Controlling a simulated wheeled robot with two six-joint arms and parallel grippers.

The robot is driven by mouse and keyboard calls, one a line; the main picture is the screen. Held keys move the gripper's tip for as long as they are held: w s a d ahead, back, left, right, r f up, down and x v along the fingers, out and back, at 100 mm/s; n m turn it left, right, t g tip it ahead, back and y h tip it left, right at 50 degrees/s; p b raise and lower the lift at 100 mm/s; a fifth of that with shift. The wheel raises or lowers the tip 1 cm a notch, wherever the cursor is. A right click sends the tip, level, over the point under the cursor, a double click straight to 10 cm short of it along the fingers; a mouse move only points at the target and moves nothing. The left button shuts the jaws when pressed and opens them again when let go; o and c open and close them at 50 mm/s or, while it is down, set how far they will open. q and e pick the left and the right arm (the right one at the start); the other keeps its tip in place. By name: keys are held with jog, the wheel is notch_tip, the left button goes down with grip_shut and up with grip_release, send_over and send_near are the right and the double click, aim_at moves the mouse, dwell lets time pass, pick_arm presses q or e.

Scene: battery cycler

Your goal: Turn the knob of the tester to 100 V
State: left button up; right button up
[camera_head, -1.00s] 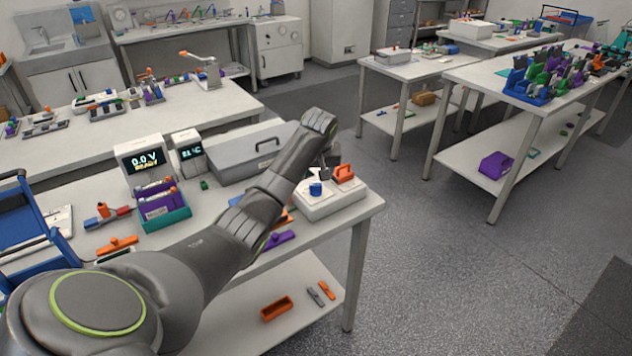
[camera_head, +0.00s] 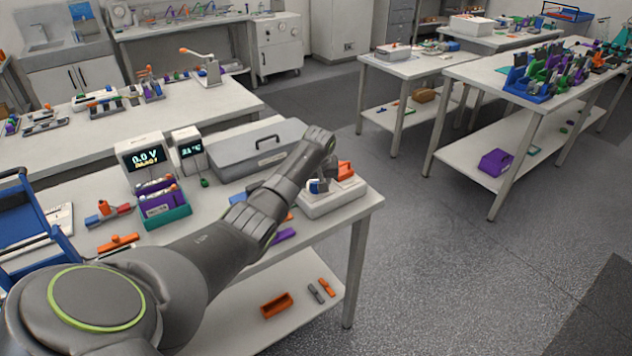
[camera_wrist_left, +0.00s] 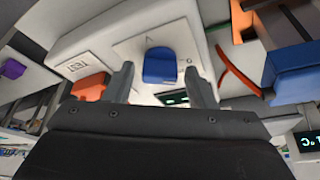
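The tester (camera_head: 335,199) is a white box at the right end of the near table, with a blue knob (camera_head: 318,188) on top. In the left wrist view the knob (camera_wrist_left: 160,67) shows between the fingers of my left gripper (camera_wrist_left: 161,88), with a small gap on each side. My left gripper is open, pointing at the knob, and in the head view (camera_head: 319,183) it partly hides it. A white plate (camera_wrist_left: 128,47) lies around the knob; its marks are too small to read. A display (camera_head: 146,158) on the table reads 0.0 V. My right gripper is not in view.
An orange handle-like part (camera_head: 346,170) stands beside the knob, and a grey lidded case (camera_head: 250,150) lies behind my arm. A teal holder (camera_head: 168,217) stands below the display. The floor right of the table is clear.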

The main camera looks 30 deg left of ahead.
pick_arm(q)
jog(key=c, duration=0.8)
jog(key=shift+a+r+m+h+p, duration=0.1)
jog(key=shift+m+h+p, duration=0.2)
jog(key=shift+m+p, duration=0.45)
jog(key=shift+s+a+m+t+h+p, duration=0.1)
jog(key=shift+m+t+h+p, duration=0.4)
jog(key=shift+m, duration=0.55)
jog(key=shift+m+h, duration=0.3)
jog(key=shift+m, duration=0.8)
jog(key=shift+a+m+h, duration=0.1)
jog(key=shift+m+h, duration=0.3)
jog(key=shift+m, duration=0.6)
